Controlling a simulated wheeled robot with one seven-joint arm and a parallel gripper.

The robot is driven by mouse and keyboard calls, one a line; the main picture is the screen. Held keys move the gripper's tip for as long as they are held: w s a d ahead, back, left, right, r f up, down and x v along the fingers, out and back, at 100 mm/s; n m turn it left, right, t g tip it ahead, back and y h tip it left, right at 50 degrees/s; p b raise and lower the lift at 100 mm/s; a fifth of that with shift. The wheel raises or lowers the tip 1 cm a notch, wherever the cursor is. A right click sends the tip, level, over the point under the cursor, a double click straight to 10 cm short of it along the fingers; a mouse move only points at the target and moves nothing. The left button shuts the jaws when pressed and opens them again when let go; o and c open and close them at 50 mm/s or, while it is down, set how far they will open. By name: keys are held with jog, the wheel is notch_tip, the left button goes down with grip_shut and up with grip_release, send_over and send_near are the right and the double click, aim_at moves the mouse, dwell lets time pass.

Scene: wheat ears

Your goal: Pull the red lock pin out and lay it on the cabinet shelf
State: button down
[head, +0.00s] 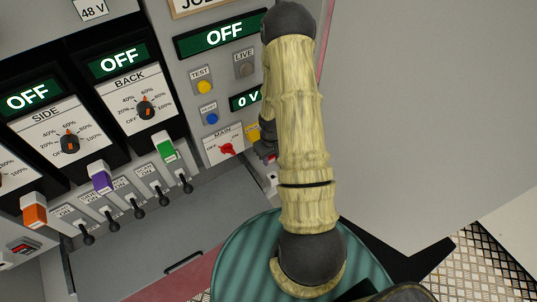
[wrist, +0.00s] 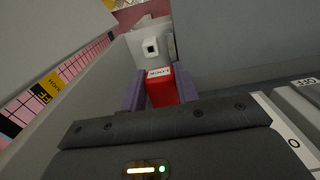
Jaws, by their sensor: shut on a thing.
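The red lock pin (wrist: 161,88), with a white "LOCK" label on its end, sits between the two purple fingers of my gripper (wrist: 157,90) in the wrist view. My gripper is shut on it. Just beyond it is a small white block (wrist: 150,46) with a dark square hole, and the pin's labelled end appears apart from this block. In the head view my arm covers most of my gripper (head: 266,150), beside the MAIN dial, and the pin cannot be made out there. I cannot tell which surface is the cabinet shelf.
The cabinet front carries a red MAIN dial (head: 227,149), a row of black toggle switches (head: 137,207) and coloured blocks. A dark handle (head: 183,262) is on the grey panel below. A striped green round surface (head: 240,262) is under my arm. A plain grey wall (head: 420,110) stands at right.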

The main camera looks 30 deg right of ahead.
jog(key=shift+s+d+b, duration=0.1)
jog(key=shift+s+b, duration=0.8)
jog(key=shift+s, duration=1.4)
jog(key=s+b, duration=0.2)
jog(key=s, duration=0.4)
jog(key=shift+b, duration=0.35)
jog(key=shift+d, duration=0.1)
